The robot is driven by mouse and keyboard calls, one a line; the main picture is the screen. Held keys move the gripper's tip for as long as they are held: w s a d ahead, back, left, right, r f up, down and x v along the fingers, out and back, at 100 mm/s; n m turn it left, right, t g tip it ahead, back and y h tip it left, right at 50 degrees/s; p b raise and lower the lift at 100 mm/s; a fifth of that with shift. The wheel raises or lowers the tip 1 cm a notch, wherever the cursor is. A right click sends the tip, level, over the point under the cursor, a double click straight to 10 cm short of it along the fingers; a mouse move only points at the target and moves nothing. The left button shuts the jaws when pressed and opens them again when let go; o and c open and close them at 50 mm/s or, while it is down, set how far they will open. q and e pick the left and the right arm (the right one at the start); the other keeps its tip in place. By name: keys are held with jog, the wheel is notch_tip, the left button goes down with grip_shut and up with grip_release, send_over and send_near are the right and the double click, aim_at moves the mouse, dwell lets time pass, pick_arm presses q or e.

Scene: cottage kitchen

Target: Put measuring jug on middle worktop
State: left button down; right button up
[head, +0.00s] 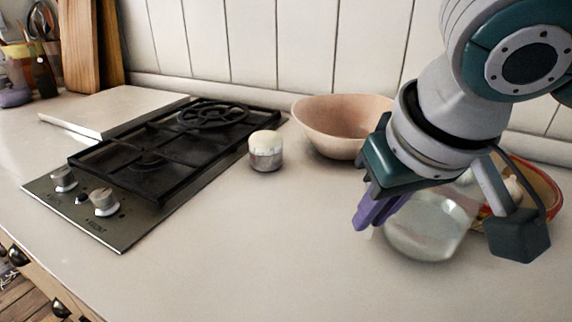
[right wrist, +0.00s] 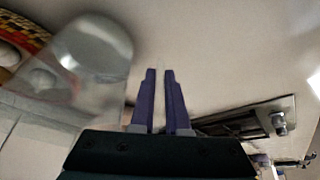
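A clear glass vessel, which looks like the measuring jug (head: 428,228), stands on the pale worktop (head: 300,245) at the right of the head view, partly hidden behind my right arm. In the right wrist view the jug (right wrist: 98,50) is a blurred clear shape left of the fingers. My right gripper (head: 368,214) has purple fingers pointing down, just left of the jug and apart from it. In the wrist view the right fingers (right wrist: 160,72) have a narrow empty gap between them. My left gripper is not in view. I cannot tell which stretch is the middle worktop.
A pink bowl (head: 335,118) stands behind the gripper. A patterned bowl (head: 548,190) with pale round items is behind the jug. A small white-topped pot (head: 265,153) stands beside the gas hob (head: 165,150). The front worktop is clear. A tiled wall closes the back.

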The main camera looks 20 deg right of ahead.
jog(key=o, duration=0.4)
jog(key=shift+r, duration=0.1)
jog(key=p+v, duration=0.4)
jog(key=v, duration=0.8)
jog(key=s+a+f+n+y, duration=0.1)
jog(key=s+f, duration=0.1)
jog(key=f, duration=0.1)
jog(key=s+a+f+n+y, duration=0.1)
jog(key=s+a+f, duration=0.1)
jog(key=f, duration=0.1)
jog(key=s+a+f+n+y, duration=0.1)
jog(key=a+f, duration=0.1)
jog(key=f, duration=0.1)
jog(key=shift+s+a+f, duration=0.2)
jog(key=shift+s+f, duration=0.1)
jog(key=shift+s, duration=0.1)
jog(key=shift+g+h, duration=0.5)
jog(key=shift+h, duration=0.2)
jog(key=s+d+f, duration=0.1)
jog(key=s, duration=0.1)
jog(key=s+d+f, duration=0.2)
jog(key=shift+s+d+f, duration=0.25)
jog(key=shift+s+d, duration=0.05)
jog(key=shift+s, duration=0.05)
jog(key=shift+s+d+f+n, duration=0.15)
jog(key=shift+s+d+n, duration=0.1)
jog(key=shift+s+n, duration=0.05)
